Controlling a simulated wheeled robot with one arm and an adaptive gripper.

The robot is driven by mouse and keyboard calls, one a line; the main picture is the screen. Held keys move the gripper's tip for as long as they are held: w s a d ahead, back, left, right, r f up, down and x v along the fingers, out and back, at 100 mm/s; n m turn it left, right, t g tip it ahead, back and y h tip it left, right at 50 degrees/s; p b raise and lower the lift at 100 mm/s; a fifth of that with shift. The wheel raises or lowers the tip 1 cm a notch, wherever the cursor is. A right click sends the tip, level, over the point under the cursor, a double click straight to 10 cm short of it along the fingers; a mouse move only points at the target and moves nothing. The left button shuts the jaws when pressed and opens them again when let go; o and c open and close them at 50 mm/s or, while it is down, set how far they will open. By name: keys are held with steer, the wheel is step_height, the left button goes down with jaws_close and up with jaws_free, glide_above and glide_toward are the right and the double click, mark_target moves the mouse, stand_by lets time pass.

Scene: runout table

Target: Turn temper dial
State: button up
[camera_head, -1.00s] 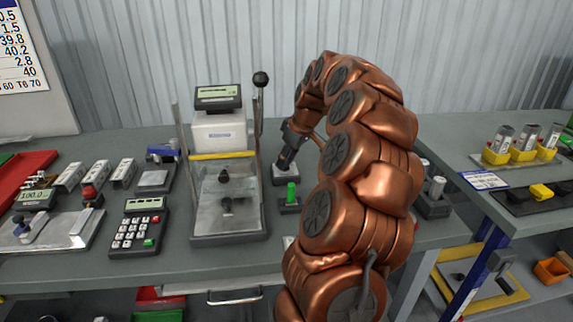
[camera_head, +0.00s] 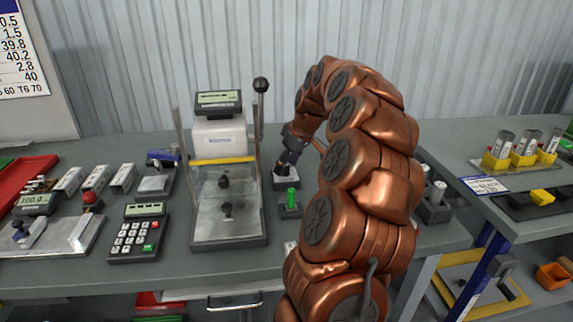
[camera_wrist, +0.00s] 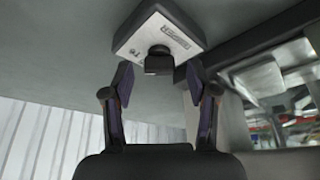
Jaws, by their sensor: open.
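The temper dial is a small box with a light top plate and a dark knob (camera_wrist: 158,62); its plate (camera_wrist: 178,35) carries a printed label in the wrist view. In the head view the dial box (camera_head: 279,184) sits on the bench right of the tester, partly hidden by my gripper. My gripper (camera_wrist: 158,80) is open, with one finger on each side of the knob in the wrist view and a visible gap on both sides. In the head view my gripper (camera_head: 287,165) is just above the dial box, pointing down.
A tester (camera_head: 229,226) with a clear guard and a ball-topped lever (camera_head: 261,86) stands close to the left. A green peg in a dark block (camera_head: 291,205) is just in front of the dial. A keypad (camera_head: 140,232) is farther left.

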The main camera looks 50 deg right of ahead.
steer(key=v, duration=1.1)
steer(key=shift+r, duration=0.35)
steer(key=shift+s+a, duration=0.1)
steer(key=shift+s, duration=0.05)
